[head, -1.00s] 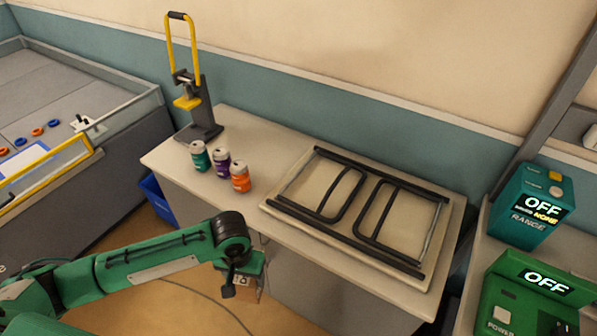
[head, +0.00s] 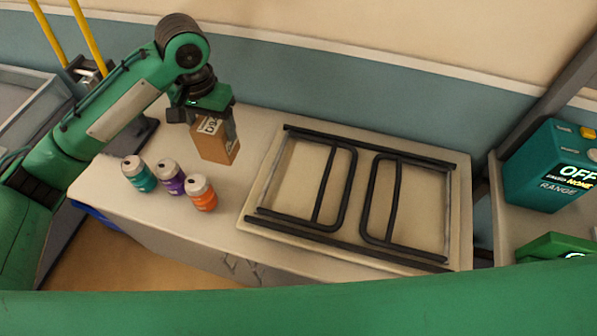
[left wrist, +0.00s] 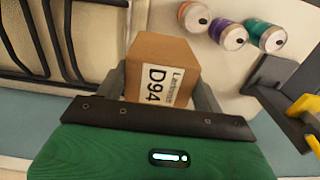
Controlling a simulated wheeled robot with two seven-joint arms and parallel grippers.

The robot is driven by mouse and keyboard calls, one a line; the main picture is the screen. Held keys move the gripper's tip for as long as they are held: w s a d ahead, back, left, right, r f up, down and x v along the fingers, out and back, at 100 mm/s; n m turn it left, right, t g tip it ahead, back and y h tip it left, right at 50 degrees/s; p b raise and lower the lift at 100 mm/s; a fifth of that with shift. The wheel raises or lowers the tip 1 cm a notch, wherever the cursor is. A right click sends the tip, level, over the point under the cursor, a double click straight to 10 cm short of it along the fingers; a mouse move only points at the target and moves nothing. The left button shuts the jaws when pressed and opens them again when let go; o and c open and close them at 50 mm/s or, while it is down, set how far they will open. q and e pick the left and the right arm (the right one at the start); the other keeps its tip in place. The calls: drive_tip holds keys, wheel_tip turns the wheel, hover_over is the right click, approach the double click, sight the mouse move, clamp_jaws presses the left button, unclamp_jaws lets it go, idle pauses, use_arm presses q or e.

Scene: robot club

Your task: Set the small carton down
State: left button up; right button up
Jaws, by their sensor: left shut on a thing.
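The small carton (head: 217,146) is a brown cardboard box with a white label. It is over the back left part of the workbench (head: 262,119), behind the cans. My left gripper (head: 207,120) is shut on its upper part from above. In the left wrist view the carton (left wrist: 160,62) sits between the two grey fingers, its label reading D94. I cannot tell whether its bottom touches the bench top. My right gripper is not in view.
Teal (head: 139,176), purple (head: 171,179) and orange (head: 201,194) cans stand in front of the carton. A board with a black folding frame (head: 352,200) lies to its right. A yellow-handled press (head: 90,68) stands at the left, partly hidden by my arm.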

use_arm(q)
drive_tip(key=shift+w+r, duration=0.15)
drive_tip(key=shift+w, duration=0.1)
drive_tip(key=shift+s+f+p, duration=0.15)
drive_tip(key=shift+f+p, duration=0.5)
drive_tip(key=shift+f, duration=9.3)
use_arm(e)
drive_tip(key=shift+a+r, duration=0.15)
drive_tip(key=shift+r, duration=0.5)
use_arm(q)
drive_tip(key=shift+f, duration=0.1)
drive_tip(key=o, duration=1.1)
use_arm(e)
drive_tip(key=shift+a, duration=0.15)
